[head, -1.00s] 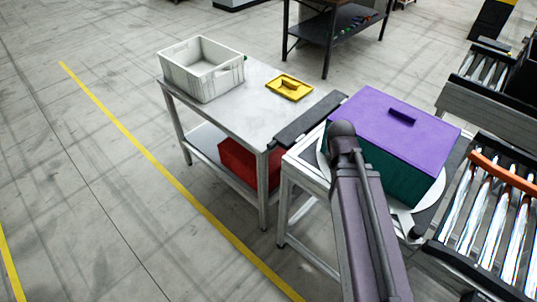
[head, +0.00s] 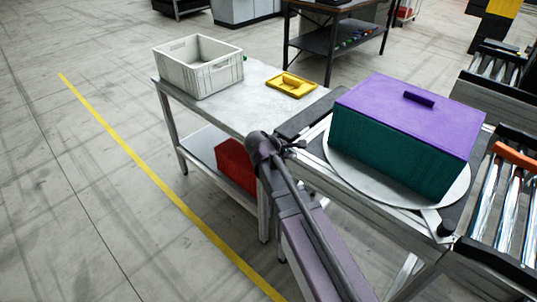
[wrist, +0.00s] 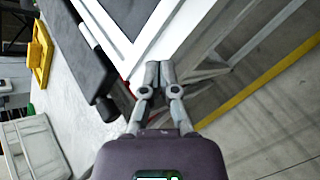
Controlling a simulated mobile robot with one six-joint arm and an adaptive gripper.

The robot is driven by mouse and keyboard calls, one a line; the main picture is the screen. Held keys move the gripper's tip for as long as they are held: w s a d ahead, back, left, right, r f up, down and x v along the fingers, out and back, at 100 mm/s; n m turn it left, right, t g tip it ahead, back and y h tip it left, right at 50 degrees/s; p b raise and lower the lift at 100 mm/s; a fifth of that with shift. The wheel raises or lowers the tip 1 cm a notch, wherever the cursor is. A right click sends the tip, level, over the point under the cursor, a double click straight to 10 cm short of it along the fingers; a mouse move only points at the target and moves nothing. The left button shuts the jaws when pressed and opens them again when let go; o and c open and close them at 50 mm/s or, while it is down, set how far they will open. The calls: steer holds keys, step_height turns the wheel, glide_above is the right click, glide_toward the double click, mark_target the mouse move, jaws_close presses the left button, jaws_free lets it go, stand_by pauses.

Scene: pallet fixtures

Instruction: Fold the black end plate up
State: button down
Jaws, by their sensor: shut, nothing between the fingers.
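The black end plate (head: 310,114) lies flat at the left end of the fixture frame, between it and the grey table (head: 240,108). In the wrist view the plate (wrist: 82,58) is a dark slab left of the fingers, along the pale frame. My gripper (head: 301,147) is shut and empty, close to the plate's near end in the head view. In the wrist view the fingertips (wrist: 160,68) are together beside the frame's corner, apart from the plate. A teal box with a purple lid (head: 405,135) stands on the round white turntable (head: 452,198).
A grey crate (head: 198,80) and a yellow tray (head: 291,85) stand on the table. A red box (head: 236,165) is on its lower shelf. Roller conveyors (head: 505,200) lie to the right. The floor at left is clear.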

steer(key=w+a+f+n+t+b, duration=0.1)
steer(key=a+n+t+b, duration=0.1)
steer(key=a+n+b, duration=0.2)
steer(key=w+a+f+n+t+b, duration=0.2)
steer(key=a+n+t+b, duration=0.1)
steer(key=a, duration=0.7)
steer(key=shift+w+a+n+h+b, duration=0.25)
steer(key=shift+n+b, duration=0.35)
steer(key=shift+n, duration=0.4)
steer(key=shift+d+f, duration=0.1)
steer(key=b+x, duration=0.3)
steer(key=x, duration=0.6)
steer(key=shift+w+d, duration=0.15)
steer(key=shift+w, duration=0.2)
steer(key=shift+d, duration=0.1)
steer(key=shift+d, duration=0.1)
steer(key=shift+w+d, duration=0.1)
